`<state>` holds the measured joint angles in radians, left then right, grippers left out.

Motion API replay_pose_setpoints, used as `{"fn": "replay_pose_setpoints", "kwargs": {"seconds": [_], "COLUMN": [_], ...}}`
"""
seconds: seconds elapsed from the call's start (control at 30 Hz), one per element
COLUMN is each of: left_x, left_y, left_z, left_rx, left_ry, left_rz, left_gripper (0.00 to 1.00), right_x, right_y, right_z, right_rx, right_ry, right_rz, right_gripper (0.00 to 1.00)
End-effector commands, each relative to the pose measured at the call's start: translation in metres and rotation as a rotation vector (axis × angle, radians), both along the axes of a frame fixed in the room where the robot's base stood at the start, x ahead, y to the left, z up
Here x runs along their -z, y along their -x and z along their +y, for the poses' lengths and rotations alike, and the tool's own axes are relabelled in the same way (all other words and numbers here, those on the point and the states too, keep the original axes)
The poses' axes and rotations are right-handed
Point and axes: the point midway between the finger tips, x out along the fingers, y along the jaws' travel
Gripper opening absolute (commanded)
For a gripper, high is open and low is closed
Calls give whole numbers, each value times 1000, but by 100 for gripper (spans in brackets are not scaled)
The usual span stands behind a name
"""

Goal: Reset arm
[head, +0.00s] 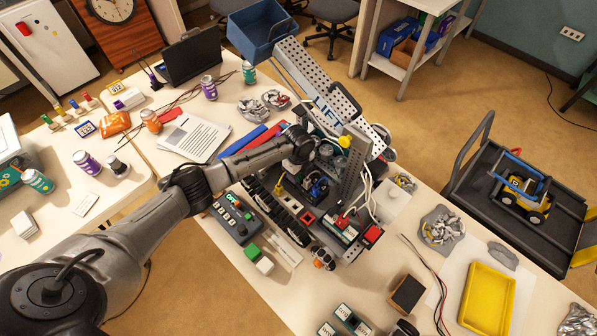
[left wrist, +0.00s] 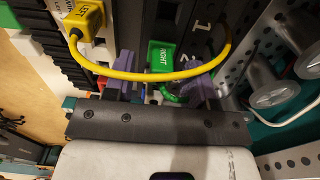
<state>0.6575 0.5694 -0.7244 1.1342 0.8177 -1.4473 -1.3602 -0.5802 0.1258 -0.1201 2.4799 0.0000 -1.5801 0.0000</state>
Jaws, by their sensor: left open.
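A machine with a grey perforated arm (head: 315,85) stands on the workbench, with wiring and modules around its base. My left arm reaches in from the left and ends over these modules; my left gripper is partly hidden there in the head view. In the left wrist view my left gripper (left wrist: 161,82) is open, with purple fingertips either side of a green connector marked RIGHT (left wrist: 162,56). I cannot tell whether they touch it. A yellow cable (left wrist: 150,75) crosses in front of the fingertips. Its yellow plug (left wrist: 85,18) sits at upper left. My right gripper is not visible.
A button box (head: 235,218) and a row of black modules (head: 275,212) lie close to my left forearm. White cables (head: 368,185) hang beside the machine. A yellow tray (head: 487,298) is at lower right.

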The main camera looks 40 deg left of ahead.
Motion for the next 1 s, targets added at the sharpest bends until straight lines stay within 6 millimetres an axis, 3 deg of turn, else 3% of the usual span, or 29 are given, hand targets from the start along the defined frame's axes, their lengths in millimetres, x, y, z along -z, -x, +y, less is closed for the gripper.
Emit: {"fn": "replay_pose_setpoints", "kwargs": {"seconds": [0.73,1.0], "left_x": [-46,-50], "left_y": [0,0], "left_z": [0,0], "left_rx": [0,0], "left_ry": [0,0], "left_rz": [0,0], "left_gripper": [51,51], "right_x": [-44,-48], "right_y": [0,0], "right_z": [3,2], "right_rx": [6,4], "right_ry": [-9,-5], "right_rz": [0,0], "right_gripper": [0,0]}}
